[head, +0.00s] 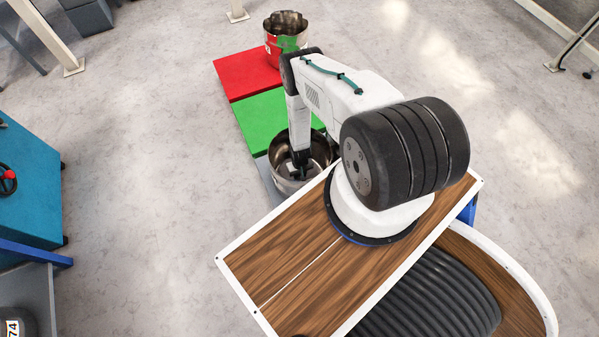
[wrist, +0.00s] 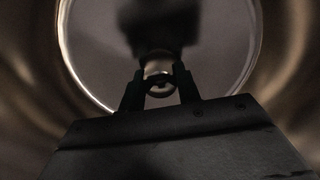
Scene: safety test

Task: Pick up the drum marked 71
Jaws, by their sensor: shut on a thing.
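My gripper (head: 301,172) reaches down inside an open shiny metal bucket (head: 328,148) on the floor. In the wrist view my gripper (wrist: 160,82) is shut on a small round thing (wrist: 160,88) with a pale rim. A dark blurred shape (wrist: 158,25) lies just beyond it, and I cannot tell whether it is a shadow or an object. The bucket's curved wall (wrist: 270,70) surrounds the fingers. No number 71 is readable in either view. A dark drum marked 74 (head: 14,327) is partly in view at the lower left corner of the head view.
The bucket stands on a grey mat (head: 266,180), beside a green mat (head: 262,120) and a red mat (head: 245,74). Another metal bucket with red and green patches (head: 285,38) stands at the red mat. A blue cabinet (head: 30,190) is at left. Floor at right is clear.

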